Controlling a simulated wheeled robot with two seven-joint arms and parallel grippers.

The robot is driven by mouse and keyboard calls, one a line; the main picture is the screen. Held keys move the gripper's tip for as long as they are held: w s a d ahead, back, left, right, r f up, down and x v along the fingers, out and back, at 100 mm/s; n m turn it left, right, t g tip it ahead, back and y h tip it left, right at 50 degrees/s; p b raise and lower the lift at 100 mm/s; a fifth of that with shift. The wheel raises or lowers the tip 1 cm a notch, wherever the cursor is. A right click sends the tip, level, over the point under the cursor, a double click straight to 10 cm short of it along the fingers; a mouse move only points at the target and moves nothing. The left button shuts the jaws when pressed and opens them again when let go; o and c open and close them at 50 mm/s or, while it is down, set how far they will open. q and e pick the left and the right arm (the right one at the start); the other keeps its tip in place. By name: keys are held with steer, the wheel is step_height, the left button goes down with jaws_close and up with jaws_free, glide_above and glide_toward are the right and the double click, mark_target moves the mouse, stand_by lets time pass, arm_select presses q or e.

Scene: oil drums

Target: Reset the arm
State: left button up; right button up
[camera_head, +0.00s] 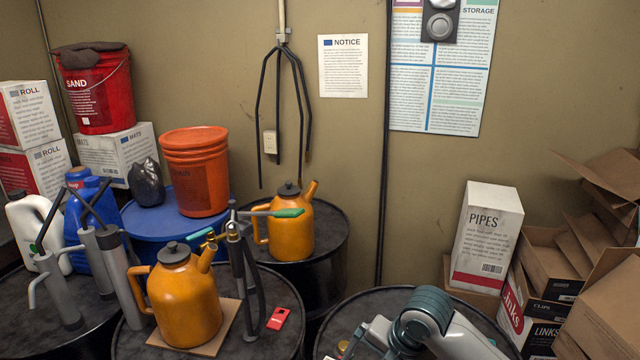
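One of my arms, white and grey with a dark ribbed joint, reaches in at the bottom right, over the front right drum. It appears to be my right arm. Its end, probably my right gripper (368,342), is partly cut off by the lower edge, and I cannot make out its fingers or anything held. My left arm and gripper are not in view. An orange oil can (184,300) stands upright on a square board on the front middle drum. A second orange oil can (291,228) stands on the drum behind it.
A hand pump (240,255) and a red card (279,318) are beside the front can. Grey pump tubes (120,275) and jugs crowd the left. An orange bucket (196,172) stands on a blue drum. A PIPES box (485,238) and open cartons fill the right.

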steer(key=s+f+m+t+y, duration=0.1)
steer(key=s+f+m, duration=1)
steer(key=s+m, duration=0.3)
steer(key=s+d+f+m+h, duration=0.2)
steer(key=s+d+m, duration=0.4)
steer(key=s+m, duration=0.15)
steer(key=s+d+f+m+h, duration=0.1)
steer(key=s+d+f+m, duration=0.1)
steer(key=s+d+m, duration=0.55)
step_height(320, 180, down, 36)
steer(key=s+a+r+n+g+b, duration=0.1)
steer(key=s+a+n+b, duration=0.15)
steer(key=b, duration=0.45)
steer(key=s+d+f+b, duration=0.1)
steer(key=s+f+b, duration=0.2)
steer(key=s+f, duration=0.6)
steer(key=s+d+f+g+b, duration=0.1)
steer(key=s+d+f+b, duration=0.1)
steer(key=s+f, duration=0.7)
step_height(320, 180, down, 6)
steer(key=shift+r+h+b, duration=0.15)
steer(key=shift+h+b, duration=0.15)
steer(key=shift+b, duration=0.15)
